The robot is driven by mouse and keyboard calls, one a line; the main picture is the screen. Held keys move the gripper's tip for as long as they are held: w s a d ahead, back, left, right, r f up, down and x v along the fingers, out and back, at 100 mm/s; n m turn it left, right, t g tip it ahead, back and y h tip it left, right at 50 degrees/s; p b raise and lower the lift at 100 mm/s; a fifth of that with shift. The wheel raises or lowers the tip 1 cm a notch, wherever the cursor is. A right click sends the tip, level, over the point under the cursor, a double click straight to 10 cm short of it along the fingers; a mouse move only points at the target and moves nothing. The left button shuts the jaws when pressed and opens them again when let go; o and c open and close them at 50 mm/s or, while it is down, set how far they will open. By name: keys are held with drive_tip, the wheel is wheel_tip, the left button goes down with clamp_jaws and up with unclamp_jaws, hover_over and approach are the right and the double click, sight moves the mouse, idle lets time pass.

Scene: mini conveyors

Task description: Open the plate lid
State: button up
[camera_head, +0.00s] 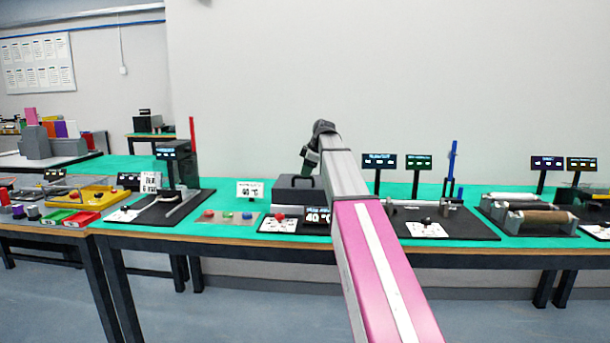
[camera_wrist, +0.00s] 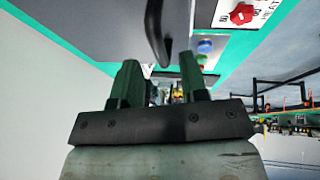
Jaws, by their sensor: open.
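In the head view my gripper (camera_head: 309,160) is just above the right part of the lid. My arm hides some of the plate's right side.
A pad with coloured buttons (camera_head: 227,216) lies to the left. A black station (camera_head: 445,222) with a blue post stands to the right.

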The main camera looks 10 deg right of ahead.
drive_tip(key=shift+x, duration=1)
clamp_jaws()
drive_tip(key=shift+w, duration=0.15)
